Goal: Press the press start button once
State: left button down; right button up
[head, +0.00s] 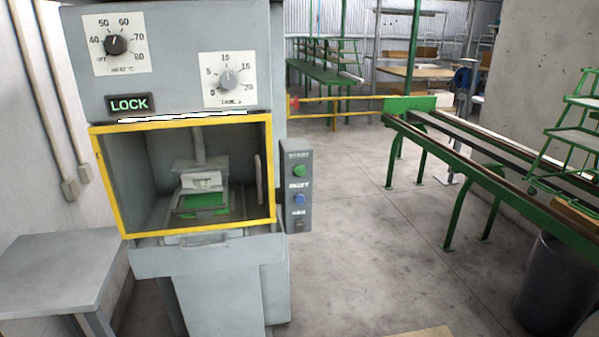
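A grey press machine (190,90) stands at the left of the head view. A button panel (298,185) is on its right side, with a green round button (299,170) under a label reading START and a blue button (299,198) below it. A small dark switch or socket (299,224) sits lowest on the panel. The yellow-framed chamber (188,120) shows a press head (200,180) over a green plate (207,199). A lit LOCK sign (129,104) and two dials, one dark (116,45) and one grey (229,79), are above. Neither gripper shows.
A grey table (60,265) stands left of the machine. Green-legged conveyor rails (480,165) run along the right, with a dark bin (553,285) by them. A yellow barrier (340,100) is behind. The concrete floor between machine and rails is clear.

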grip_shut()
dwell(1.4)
